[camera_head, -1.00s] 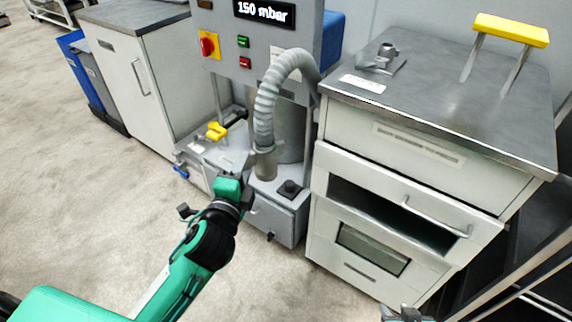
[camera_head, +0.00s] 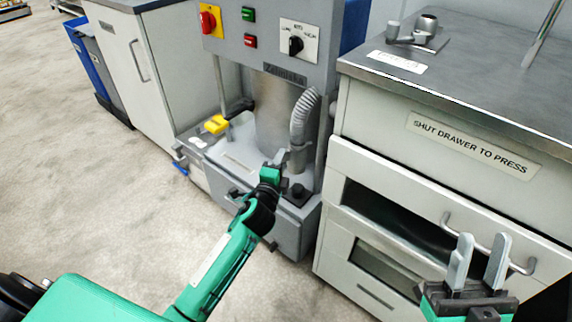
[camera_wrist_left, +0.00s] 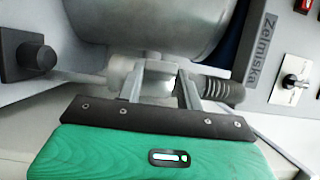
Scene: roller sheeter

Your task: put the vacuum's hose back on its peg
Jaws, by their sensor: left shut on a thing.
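The grey ribbed hose (camera_head: 304,118) hangs in an arc at the right side of the vacuum machine's grey cylinder (camera_head: 272,110). Its smooth grey end piece (camera_head: 297,158) points down just above the lower housing. My left gripper (camera_head: 281,168) is shut on this end piece; in the left wrist view its fingers (camera_wrist_left: 160,84) stand either side of a pale cuff, with the ribbed hose (camera_wrist_left: 218,88) to the right. My right gripper (camera_head: 479,262) is open and empty before the drawer cabinet.
A drawer cabinet (camera_head: 400,130) stands close on the right, with a projecting handle (camera_head: 490,250). A control panel (camera_head: 262,30) is above the cylinder. A yellow-gripped lever (camera_head: 216,124) is left of it. The floor in front is clear.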

